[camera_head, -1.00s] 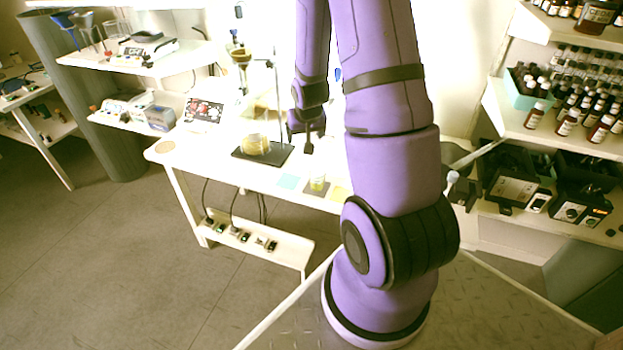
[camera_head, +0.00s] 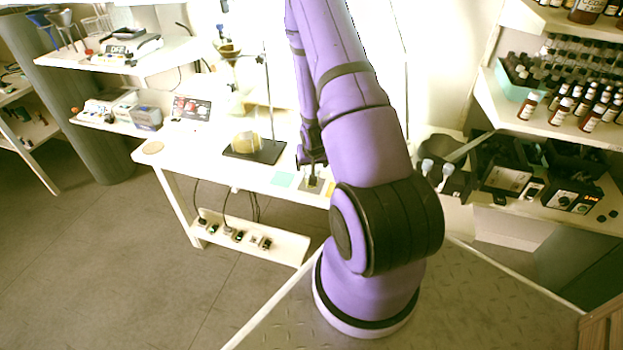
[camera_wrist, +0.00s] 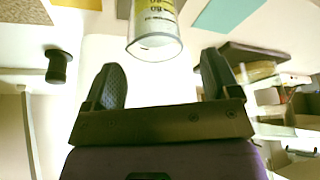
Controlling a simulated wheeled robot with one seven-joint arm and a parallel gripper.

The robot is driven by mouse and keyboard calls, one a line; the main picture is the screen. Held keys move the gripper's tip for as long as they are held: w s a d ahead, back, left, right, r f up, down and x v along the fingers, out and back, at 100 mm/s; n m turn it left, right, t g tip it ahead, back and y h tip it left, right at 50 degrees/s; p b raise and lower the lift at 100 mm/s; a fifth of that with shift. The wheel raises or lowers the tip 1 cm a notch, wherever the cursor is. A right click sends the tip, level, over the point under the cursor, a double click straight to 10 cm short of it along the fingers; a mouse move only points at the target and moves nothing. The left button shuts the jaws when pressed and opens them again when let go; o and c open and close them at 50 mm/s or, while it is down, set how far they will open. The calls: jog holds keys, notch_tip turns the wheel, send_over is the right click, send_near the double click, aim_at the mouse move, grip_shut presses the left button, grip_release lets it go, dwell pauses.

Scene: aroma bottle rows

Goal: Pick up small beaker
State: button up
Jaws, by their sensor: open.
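The small beaker (camera_wrist: 155,32) is clear glass with printed markings and some yellow liquid. In the wrist view it appears upside down at the top, its rim towards my gripper (camera_wrist: 162,80). My gripper is open, with one finger to each side of the beaker's line and the rim just beyond the fingertips. No contact shows. In the head view, my gripper (camera_head: 312,164) is directly above the small beaker (camera_head: 312,183), which stands on a dark square mat (camera_head: 303,188) near the table's front edge and is partly hidden.
A larger beaker of yellowish content (camera_head: 245,142) stands on a black stand base (camera_head: 268,153) to the left, with a rod and funnel behind. A teal mat (camera_head: 282,179) and a yellow mat (camera_head: 331,190) flank the dark mat. Shelves of bottles (camera_head: 590,105) stand right.

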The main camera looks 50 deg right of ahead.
jog(key=shift+s+x, duration=0.15)
jog(key=shift+x, duration=1)
jog(key=shift+s+x, duration=0.15)
jog(key=shift+x, duration=1.8)
jog(key=shift+a, duration=0.1)
jog(key=c, duration=1.1)
jog(key=shift+o, duration=0.2)
jog(key=shift+r, duration=0.15)
